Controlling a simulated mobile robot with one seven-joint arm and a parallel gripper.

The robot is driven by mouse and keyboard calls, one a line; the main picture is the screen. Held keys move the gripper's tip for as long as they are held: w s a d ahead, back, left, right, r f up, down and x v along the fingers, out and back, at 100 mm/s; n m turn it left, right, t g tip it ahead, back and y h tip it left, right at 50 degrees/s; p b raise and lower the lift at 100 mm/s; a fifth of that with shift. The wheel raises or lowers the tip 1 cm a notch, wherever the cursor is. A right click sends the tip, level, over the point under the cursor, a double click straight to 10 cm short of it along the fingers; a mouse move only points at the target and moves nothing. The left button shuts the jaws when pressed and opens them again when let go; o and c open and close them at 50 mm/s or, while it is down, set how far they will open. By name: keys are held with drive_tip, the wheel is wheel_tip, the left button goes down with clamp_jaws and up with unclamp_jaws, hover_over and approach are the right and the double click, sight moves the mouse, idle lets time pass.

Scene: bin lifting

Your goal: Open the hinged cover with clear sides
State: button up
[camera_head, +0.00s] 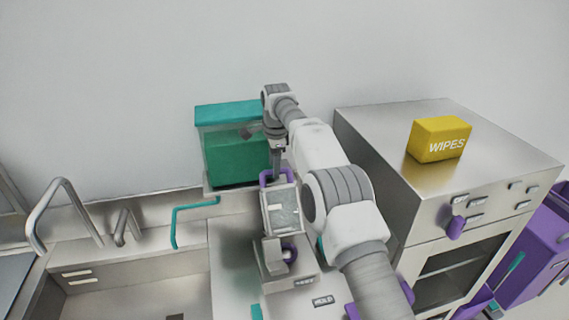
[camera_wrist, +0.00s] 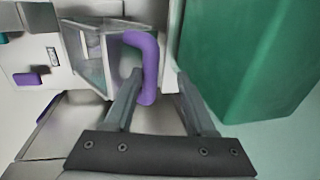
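The cover with clear sides (camera_head: 283,212) is a pale box-like hood on a small bench machine (camera_head: 270,262), and it looks closed. In the wrist view its clear side (camera_wrist: 88,48) shows at the upper left. A purple loop handle (camera_head: 264,178) stands on its far edge; it also shows in the wrist view (camera_wrist: 148,75). My gripper (camera_head: 277,160) is over the handle, fingers pointing down. In the wrist view my gripper (camera_wrist: 158,78) is open, with the handle between its fingers, nearer the left one. I cannot tell whether they touch. My arm hides part of the machine.
A green bin with a teal lid (camera_head: 234,114) stands just behind my gripper, and fills the right of the wrist view (camera_wrist: 245,55). A steel oven (camera_head: 370,150) bearing a yellow wipes box (camera_head: 440,138) stands to the right. A sink (camera_head: 140,285) lies to the left.

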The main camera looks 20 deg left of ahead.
drive_tip(key=shift+s, duration=0.1)
drive_tip(key=shift+s+d+b, duration=0.3)
drive_tip(key=shift+s+d, duration=0.15)
drive_tip(key=shift+s, duration=0.2)
drive_tip(key=shift+s+d+b, duration=0.25)
drive_tip(key=shift+s+d, duration=0.2)
drive_tip(key=shift+s, duration=0.2)
drive_tip(key=s+d+f+b, duration=0.3)
drive_tip(key=s+d+b, duration=0.3)
drive_tip(key=s+b, duration=0.5)
wheel_tip(320, 180, up, 18)
drive_tip(key=s+d+p, duration=0.1)
drive_tip(key=s+d, duration=0.1)
drive_tip(key=s+d+r+n+t, duration=0.1)
drive_tip(key=s+d+n, duration=0.1)
drive_tip(key=d, duration=0.5)
drive_tip(key=shift+s+d+r+n+p, duration=0.15)
drive_tip(key=shift+s+d+n+p, duration=0.15)
drive_tip(key=shift+d+p, duration=0.1)
